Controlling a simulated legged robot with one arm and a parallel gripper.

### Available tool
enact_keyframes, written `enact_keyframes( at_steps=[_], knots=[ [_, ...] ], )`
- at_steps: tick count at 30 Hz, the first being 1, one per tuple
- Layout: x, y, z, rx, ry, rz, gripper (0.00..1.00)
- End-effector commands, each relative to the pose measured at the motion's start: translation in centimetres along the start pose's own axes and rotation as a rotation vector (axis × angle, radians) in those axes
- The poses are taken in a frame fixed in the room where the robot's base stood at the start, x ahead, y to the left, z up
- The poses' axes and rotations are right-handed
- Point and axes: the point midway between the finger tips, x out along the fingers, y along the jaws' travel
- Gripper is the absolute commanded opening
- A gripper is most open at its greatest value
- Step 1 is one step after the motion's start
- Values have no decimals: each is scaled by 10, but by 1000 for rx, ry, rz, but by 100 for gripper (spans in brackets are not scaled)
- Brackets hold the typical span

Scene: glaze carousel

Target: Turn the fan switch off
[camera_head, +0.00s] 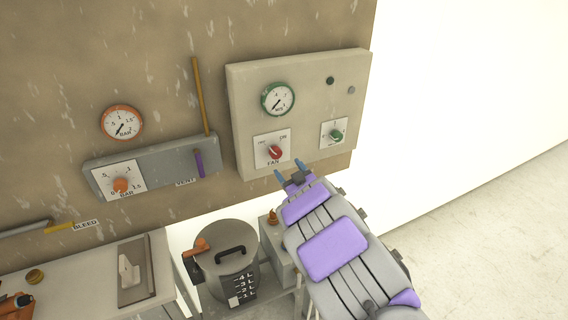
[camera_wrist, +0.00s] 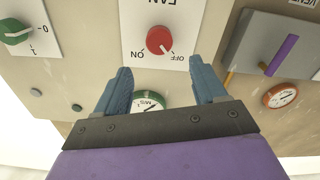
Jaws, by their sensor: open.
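The fan switch is a red knob (camera_head: 275,152) on a white plate marked FAN, low on the left of the beige panel. It also shows in the wrist view (camera_wrist: 160,40), where the picture is upside down, with OFF at its lower right and ON at its lower left. A pale mark on the knob seems to point to the OFF side. My gripper (camera_head: 289,170) is open and empty, just below and right of the FAN plate in the head view. In the wrist view its blue fingers (camera_wrist: 165,78) are spread, with the knob beyond them and no contact visible.
A green knob (camera_head: 336,135) sits right of the fan switch, and a green-rimmed gauge (camera_head: 278,99) above it. Left are an orange knob (camera_head: 121,186), a purple vent lever (camera_head: 199,163) and a yellow pipe (camera_head: 201,95). A grey lidded pot (camera_head: 226,258) stands below.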

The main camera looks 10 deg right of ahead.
Motion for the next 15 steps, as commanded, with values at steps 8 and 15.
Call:
enact_keyframes(
  at_steps=[8,15],
  knots=[
    [-42,0,0,1,-2,0,71],
    [-66,0,0,0,-1,0,71]
  ],
)
